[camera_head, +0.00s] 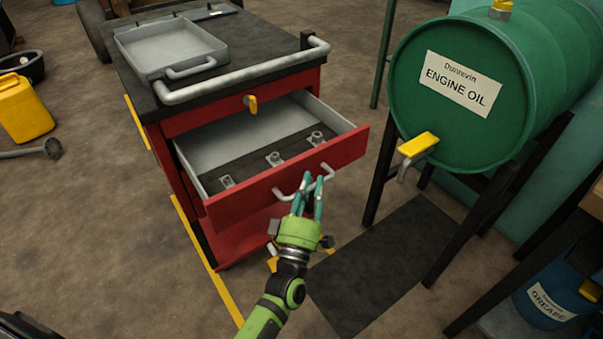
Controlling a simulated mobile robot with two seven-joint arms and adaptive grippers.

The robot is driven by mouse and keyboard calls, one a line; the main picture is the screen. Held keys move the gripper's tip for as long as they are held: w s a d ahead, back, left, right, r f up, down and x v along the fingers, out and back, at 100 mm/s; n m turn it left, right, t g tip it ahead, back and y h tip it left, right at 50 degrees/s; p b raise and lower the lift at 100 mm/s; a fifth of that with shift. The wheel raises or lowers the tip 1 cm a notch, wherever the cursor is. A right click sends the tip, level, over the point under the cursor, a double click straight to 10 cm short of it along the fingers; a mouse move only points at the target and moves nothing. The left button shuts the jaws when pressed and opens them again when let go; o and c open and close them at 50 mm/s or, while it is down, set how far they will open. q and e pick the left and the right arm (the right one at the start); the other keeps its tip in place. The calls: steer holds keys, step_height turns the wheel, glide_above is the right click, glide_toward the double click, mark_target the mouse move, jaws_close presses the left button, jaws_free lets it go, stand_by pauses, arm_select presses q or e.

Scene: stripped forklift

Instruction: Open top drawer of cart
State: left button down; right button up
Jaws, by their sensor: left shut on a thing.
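The red cart (185,172) with a black top stands left of centre. One drawer (240,200) is pulled well out below a red front panel with a yellow latch (251,104). The drawer's red front faces me, and its grey inside shows a dark floor with several small metal fittings. My left gripper (308,186) is shut on the drawer's light grey bar handle (328,172), at the middle of the front. The fingers and arm cover part of the handle and the cart's lower front. My right gripper is not in view.
A green engine oil drum (470,120) with a yellow-handled tap (418,145) lies on a black stand close to the right. A grey tray (170,45) and a push bar (240,78) are on the cart top. A dark mat (385,265) lies on the floor.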

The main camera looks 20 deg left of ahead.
arm_select(q)
steer(key=shift+s+d, duration=1.1)
steer(key=shift+d, duration=0.3)
steer(key=c, duration=1.1)
jaws_free()
steer(key=v, duration=1.2)
steer(key=shift+f, duration=0.1)
